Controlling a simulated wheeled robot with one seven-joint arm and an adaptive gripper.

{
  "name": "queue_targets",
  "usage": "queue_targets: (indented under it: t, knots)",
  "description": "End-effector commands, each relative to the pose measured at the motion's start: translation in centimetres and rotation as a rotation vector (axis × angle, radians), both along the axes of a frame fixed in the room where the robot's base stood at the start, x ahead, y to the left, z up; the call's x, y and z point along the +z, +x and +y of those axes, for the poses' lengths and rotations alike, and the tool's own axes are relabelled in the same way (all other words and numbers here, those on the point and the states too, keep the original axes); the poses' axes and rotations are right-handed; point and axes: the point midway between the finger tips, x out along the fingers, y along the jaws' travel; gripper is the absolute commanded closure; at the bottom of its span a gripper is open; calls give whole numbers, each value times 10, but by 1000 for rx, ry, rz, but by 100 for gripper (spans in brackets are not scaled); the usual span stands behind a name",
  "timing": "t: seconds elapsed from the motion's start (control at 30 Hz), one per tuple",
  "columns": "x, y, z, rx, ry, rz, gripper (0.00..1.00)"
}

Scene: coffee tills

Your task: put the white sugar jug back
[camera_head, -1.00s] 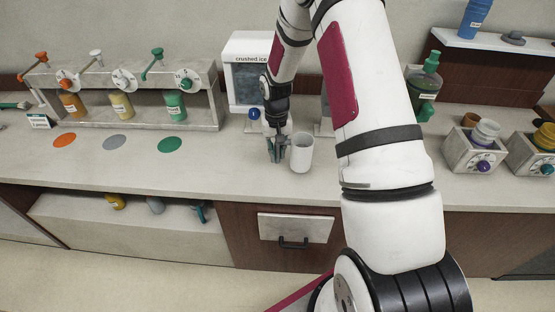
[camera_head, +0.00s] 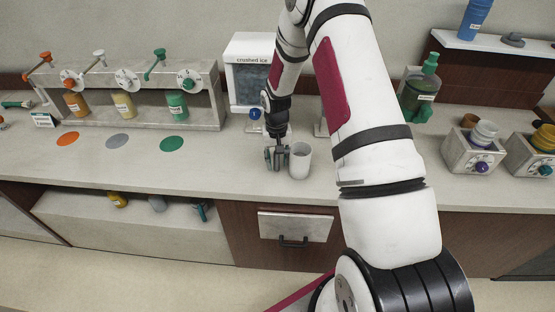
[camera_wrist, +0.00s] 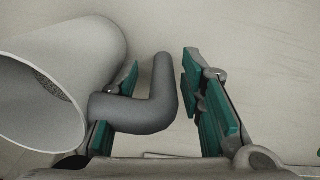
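The white jug (camera_head: 300,163) with a grey handle (camera_wrist: 150,112) is on the counter in the head view, in front of the crushed ice machine. It looks upright. The jug also fills the left of the wrist view (camera_wrist: 100,50), its mouth towards the camera, with something grainy and grey inside. My gripper (camera_head: 276,158) is just left of the jug. In the wrist view my gripper (camera_wrist: 160,78) is open, with the handle between its green-padded fingers. A gap shows between the handle and the right finger. Contact with the left finger cannot be told.
The crushed ice machine (camera_head: 249,75) stands behind my gripper. A dispenser rack (camera_head: 207,115) with several bottles is at the left, behind orange, grey and green spots (camera_head: 171,143). A green bottle (camera_head: 418,95) and small boxes (camera_head: 473,155) are at the right.

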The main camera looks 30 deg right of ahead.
Motion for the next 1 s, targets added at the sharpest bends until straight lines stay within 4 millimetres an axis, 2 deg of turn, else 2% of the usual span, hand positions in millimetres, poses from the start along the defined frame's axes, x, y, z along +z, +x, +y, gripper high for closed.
queue_targets:
  t: [0.2,0.37,0.8,1.0]
  knots:
    - [1,0,0,0,0,0,64]
    - [15,1,-1,-1,-1,-3,64]
    - [97,2,1,0,-2,-4,64]
    - [118,1,2,-1,0,-1,64]
